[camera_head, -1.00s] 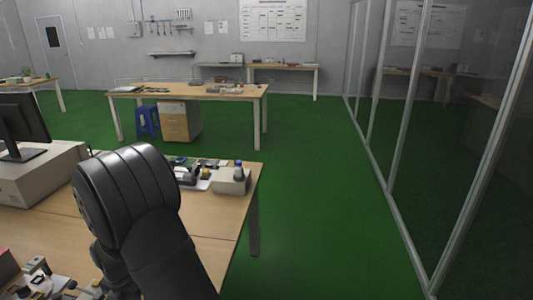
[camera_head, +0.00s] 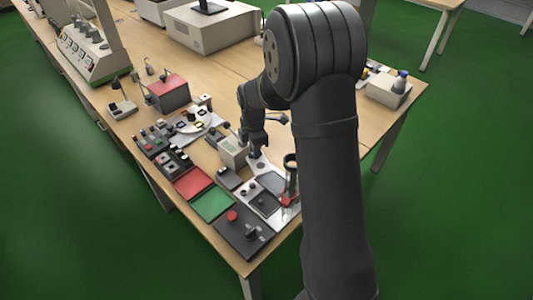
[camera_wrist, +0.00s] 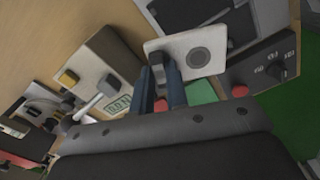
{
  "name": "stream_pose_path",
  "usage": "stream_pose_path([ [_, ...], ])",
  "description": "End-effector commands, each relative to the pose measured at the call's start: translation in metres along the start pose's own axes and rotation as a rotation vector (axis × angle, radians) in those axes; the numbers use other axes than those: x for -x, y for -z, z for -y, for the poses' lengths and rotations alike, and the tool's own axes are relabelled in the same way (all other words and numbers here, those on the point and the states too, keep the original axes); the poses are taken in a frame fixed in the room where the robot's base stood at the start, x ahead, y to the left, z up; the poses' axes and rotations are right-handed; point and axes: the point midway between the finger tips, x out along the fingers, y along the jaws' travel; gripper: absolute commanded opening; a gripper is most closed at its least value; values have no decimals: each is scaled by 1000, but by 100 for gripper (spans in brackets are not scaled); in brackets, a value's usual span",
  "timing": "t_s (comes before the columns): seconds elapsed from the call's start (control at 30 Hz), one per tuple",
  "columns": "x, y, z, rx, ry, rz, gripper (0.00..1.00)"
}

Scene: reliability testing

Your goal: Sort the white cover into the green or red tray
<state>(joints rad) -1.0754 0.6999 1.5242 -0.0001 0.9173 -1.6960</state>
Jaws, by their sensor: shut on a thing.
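The white cover (camera_wrist: 205,60) is a flat pale plate with a round dark disc, seen at the upper middle of the wrist view. My gripper (camera_wrist: 163,68) has its blue fingers shut on the cover's left part, at a small dark piece. In the head view my gripper (camera_head: 257,152) is over the bench, behind and right of the trays; the cover there is too small to make out surely. The red tray (camera_head: 194,182) and green tray (camera_head: 212,204) lie side by side near the front edge. Both look empty.
A dark panel with a red button (camera_head: 232,216) lies right of the green tray. A pale meter box (camera_head: 233,152) stands close left of my gripper. Small switch blocks (camera_head: 173,160) lie left of the red tray. A red-topped box (camera_head: 168,92) stands farther back.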

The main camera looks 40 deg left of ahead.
Motion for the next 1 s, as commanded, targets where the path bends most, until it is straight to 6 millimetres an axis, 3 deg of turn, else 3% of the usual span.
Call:
stream_pose_path([
  [0.3,35,41,-33,-447,-2,-1,0],
  [0.47,39,68,-47,-665,1,0,0],
  [0.57,32,91,-55,-792,2,0,0],
  [0.8,-3,150,-67,-1050,3,1,0],
  [1.0,-24,180,-70,-1169,2,0,0],
])
